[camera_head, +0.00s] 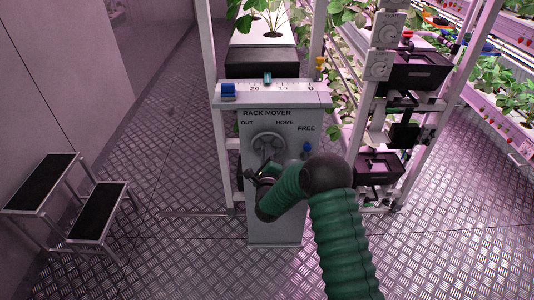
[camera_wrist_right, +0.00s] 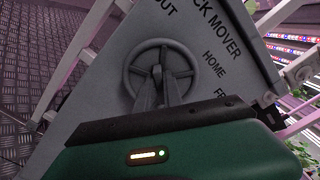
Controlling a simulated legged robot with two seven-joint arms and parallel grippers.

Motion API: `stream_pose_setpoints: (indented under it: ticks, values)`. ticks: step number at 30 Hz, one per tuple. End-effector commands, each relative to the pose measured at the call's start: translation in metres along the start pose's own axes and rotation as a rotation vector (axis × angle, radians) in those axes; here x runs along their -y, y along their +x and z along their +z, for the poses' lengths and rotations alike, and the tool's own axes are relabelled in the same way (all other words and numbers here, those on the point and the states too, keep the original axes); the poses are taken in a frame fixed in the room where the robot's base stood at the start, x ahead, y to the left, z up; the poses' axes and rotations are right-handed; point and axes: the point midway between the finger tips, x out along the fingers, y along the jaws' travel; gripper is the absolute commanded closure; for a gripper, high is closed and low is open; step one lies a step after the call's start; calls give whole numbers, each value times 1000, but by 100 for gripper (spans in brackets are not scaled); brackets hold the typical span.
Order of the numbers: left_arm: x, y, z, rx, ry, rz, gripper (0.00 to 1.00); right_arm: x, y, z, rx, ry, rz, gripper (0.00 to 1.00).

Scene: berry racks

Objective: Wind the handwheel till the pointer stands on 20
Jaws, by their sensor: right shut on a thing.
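The grey handwheel (camera_head: 268,136) is on the front of the rack mover cabinet, and it also shows in the wrist view (camera_wrist_right: 127,72). My right gripper (camera_head: 262,172) reaches it from below. In the wrist view my right gripper's fingers (camera_wrist_right: 160,88) are shut on the handwheel; the exact contact is partly hidden. A teal pointer (camera_head: 267,78) stands on the white scale (camera_head: 300,86) atop the cabinet, between 20 and 10, roughly midway. My left gripper is not in view.
The grey cabinet (camera_head: 275,220) carries the words OUT, HOME and FREE, with a blue knob (camera_head: 307,148) below FREE. A blue block (camera_head: 228,90) sits at its top left. A step stool (camera_head: 75,200) stands left. Plant racks fill the right. The floor between stool and cabinet is clear.

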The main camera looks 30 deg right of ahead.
Motion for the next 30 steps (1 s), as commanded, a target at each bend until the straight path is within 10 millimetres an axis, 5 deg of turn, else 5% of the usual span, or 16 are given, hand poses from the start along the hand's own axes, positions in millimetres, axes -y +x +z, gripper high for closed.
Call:
stream_pose_setpoints:
  ticks: [30]
  values:
    - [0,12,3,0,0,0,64,-13,-2,-3,6,-945,15,100]
